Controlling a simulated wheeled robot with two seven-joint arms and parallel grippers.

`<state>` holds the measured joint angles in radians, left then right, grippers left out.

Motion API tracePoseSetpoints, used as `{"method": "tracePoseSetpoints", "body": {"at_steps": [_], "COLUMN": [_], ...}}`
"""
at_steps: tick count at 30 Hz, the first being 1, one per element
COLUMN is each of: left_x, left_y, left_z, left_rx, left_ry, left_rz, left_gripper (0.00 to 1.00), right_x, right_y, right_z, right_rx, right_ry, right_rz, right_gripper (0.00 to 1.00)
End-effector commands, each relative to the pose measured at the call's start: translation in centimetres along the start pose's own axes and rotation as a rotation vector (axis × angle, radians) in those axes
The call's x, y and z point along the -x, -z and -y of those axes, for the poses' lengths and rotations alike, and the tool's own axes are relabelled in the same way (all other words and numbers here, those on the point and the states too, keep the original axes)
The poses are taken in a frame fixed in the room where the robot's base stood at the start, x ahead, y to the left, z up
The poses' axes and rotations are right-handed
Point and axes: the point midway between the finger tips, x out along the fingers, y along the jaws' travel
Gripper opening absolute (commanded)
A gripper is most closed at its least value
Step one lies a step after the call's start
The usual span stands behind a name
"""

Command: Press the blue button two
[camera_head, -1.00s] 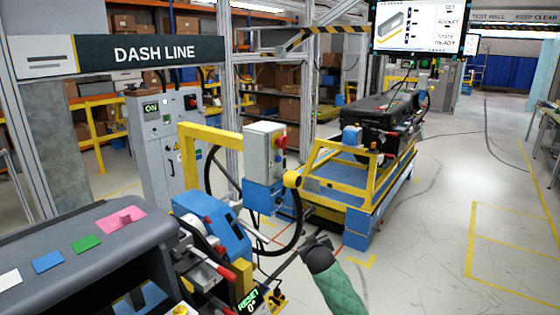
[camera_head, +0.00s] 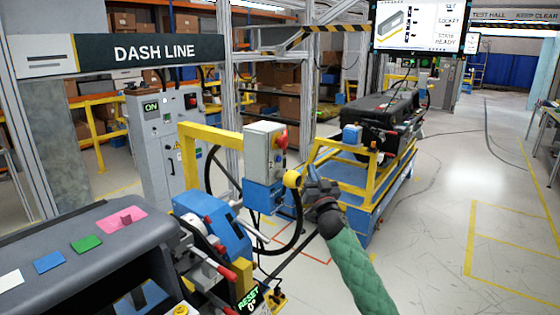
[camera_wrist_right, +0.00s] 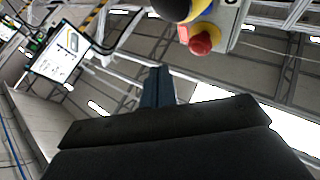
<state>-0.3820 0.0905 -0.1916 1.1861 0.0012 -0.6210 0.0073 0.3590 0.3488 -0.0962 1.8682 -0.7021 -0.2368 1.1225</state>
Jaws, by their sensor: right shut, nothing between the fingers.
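A flat blue square (camera_head: 48,262) lies on top of the dark dashboard module (camera_head: 130,244) at lower left, between a white and a green one. I cannot tell whether it is the blue button two; no number is readable on it. My right gripper (camera_head: 316,184), on a green-sleeved arm, is raised right of the grey control box (camera_head: 257,155), well away from the blue square. Its fingers (camera_wrist_right: 158,86) are together and empty in the right wrist view. My left gripper is not in view.
The control box carries a red knob (camera_head: 281,140), also in the right wrist view (camera_wrist_right: 202,42). A yellow round part (camera_head: 292,180) stands just left of my right gripper. A yellow-blue cart (camera_head: 370,190) is behind it. Floor at right is open.

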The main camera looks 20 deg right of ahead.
Motion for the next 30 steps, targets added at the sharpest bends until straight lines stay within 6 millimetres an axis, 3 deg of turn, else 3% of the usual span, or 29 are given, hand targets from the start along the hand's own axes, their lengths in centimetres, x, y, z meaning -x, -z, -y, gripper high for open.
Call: {"method": "tracePoseSetpoints", "body": {"at_steps": [6,20,30], "left_x": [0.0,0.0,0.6], "left_y": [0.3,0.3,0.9], "left_z": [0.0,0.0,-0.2], "left_rx": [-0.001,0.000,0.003], "left_ry": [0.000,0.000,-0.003], "left_rz": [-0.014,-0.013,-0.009], "left_gripper": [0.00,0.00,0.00], "right_x": [0.0,-0.1,-2.2], "right_y": [0.2,0.1,-1.3], "right_z": [0.5,0.5,2.2], "right_rx": [-0.121,-0.137,-0.136], "right_ry": [0.024,0.022,0.021], "right_rz": [-0.009,-0.008,-0.008], "right_gripper": [0.00,0.00,0.00]}}
